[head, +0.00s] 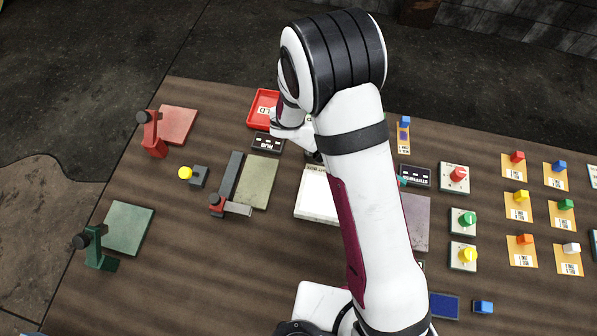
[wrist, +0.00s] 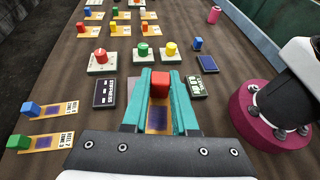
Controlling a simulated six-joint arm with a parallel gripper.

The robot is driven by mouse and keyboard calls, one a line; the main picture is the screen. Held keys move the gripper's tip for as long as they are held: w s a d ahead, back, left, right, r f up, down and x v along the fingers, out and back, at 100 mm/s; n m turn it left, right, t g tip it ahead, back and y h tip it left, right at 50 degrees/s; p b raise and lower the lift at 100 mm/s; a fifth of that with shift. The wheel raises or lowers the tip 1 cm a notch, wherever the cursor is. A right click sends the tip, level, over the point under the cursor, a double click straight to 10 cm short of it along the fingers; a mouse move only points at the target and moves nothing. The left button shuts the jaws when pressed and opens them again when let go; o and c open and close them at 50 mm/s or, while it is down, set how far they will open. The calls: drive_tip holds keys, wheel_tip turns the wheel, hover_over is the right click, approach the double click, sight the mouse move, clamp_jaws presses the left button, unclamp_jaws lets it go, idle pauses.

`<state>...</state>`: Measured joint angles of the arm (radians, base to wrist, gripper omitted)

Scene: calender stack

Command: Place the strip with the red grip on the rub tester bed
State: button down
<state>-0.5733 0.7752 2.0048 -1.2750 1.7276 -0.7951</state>
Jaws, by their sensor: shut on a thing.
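My gripper (wrist: 161,78) has teal fingers shut on the red grip (wrist: 160,86) of a strip. The strip (wrist: 157,120) is tan with a dark purple patch and extends from the grip toward the wrist, between the fingers. In the head view my arm hides the strip and nearly all of the gripper. An olive pad (head: 257,182) lies beside a grey and red device (head: 229,180), below a dark label (head: 268,142) that seems to read "RUB". This looks like the rub tester bed, and its surface is bare. My gripper is to the right of it.
A white block (head: 316,205) stands right of the olive pad. A red tray (head: 262,108) is behind it. A grey-purple pad (head: 416,222) and knobbed boxes (head: 463,222) are at right, with several colour-gripped strips beyond. Red (head: 176,125) and green (head: 129,228) stations stand at left.

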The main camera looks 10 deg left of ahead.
drive_tip(key=w+a+n+t+y, duration=0.1)
drive_tip(key=w+a+n+t, duration=0.5)
drive_tip(key=a+n+t, duration=0.15)
drive_tip(key=n+t+y, duration=0.8)
drive_tip(key=n+y, duration=0.4)
hover_over(261, 167)
wheel_tip(261, 167, down, 3)
drive_tip(key=shift+n, duration=0.25)
wheel_tip(261, 167, down, 7)
drive_tip(key=shift+f, duration=0.35)
drive_tip(key=shift+f, duration=0.1)
drive_tip(key=c, duration=0.7)
unclamp_jaws()
drive_tip(key=shift+t, duration=0.25)
